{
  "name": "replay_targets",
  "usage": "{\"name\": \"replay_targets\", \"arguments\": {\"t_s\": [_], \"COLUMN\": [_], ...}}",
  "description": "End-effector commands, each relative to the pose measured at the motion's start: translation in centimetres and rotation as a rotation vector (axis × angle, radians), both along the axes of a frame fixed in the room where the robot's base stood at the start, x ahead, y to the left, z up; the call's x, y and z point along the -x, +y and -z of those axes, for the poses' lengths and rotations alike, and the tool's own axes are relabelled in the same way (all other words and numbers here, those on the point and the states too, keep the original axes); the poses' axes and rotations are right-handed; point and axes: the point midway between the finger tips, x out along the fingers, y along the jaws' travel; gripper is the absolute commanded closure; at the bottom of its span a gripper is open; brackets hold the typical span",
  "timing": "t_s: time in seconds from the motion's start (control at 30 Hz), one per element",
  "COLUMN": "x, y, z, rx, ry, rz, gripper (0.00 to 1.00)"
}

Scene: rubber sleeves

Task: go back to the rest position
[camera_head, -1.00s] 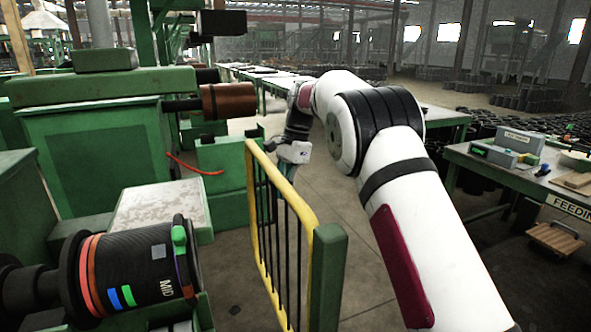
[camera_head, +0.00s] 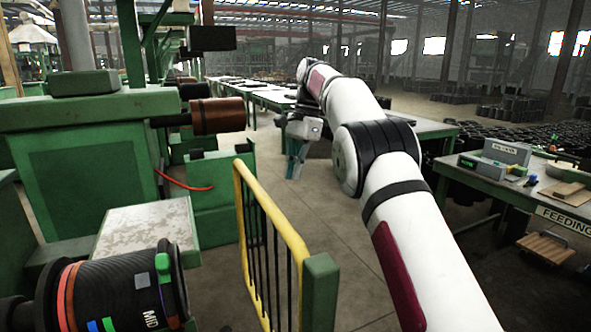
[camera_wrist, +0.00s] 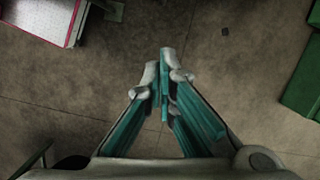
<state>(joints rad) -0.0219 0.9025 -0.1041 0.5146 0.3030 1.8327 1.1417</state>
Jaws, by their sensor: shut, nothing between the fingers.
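My gripper (camera_head: 293,160) hangs from the end of my white arm in the middle of the head view, pointing down above the concrete floor, beyond the yellow-railed gate. In the wrist view its teal-lined fingers (camera_wrist: 164,85) come together at the tips. They are shut, with nothing held between them. Bare floor (camera_wrist: 90,75) shows below and around the fingers.
A gate with a yellow rail (camera_head: 270,215) stands ahead at centre. Green machines (camera_head: 90,165) and a black drum with coloured bands (camera_head: 115,295) are at left. A table marked FEEDING (camera_head: 563,217) is at right. Open floor lies between.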

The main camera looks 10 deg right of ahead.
Motion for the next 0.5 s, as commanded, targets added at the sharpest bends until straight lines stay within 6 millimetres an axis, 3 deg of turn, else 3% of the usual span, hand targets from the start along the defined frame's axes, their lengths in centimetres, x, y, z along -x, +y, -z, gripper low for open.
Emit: {"name": "replay_targets", "arguments": {"t_s": [0.17,0.27,0.5], "x": [0.5,1.7,7.5], "y": [-0.2,-0.6,-1.8], "z": [-1.3,-3.5,-9.7], "rx": [-0.001,0.001,0.014], "ry": [-0.013,-0.043,-0.149], "rz": [-0.012,-0.043,-0.177], "gripper": [1.0,1.0,1.0]}}
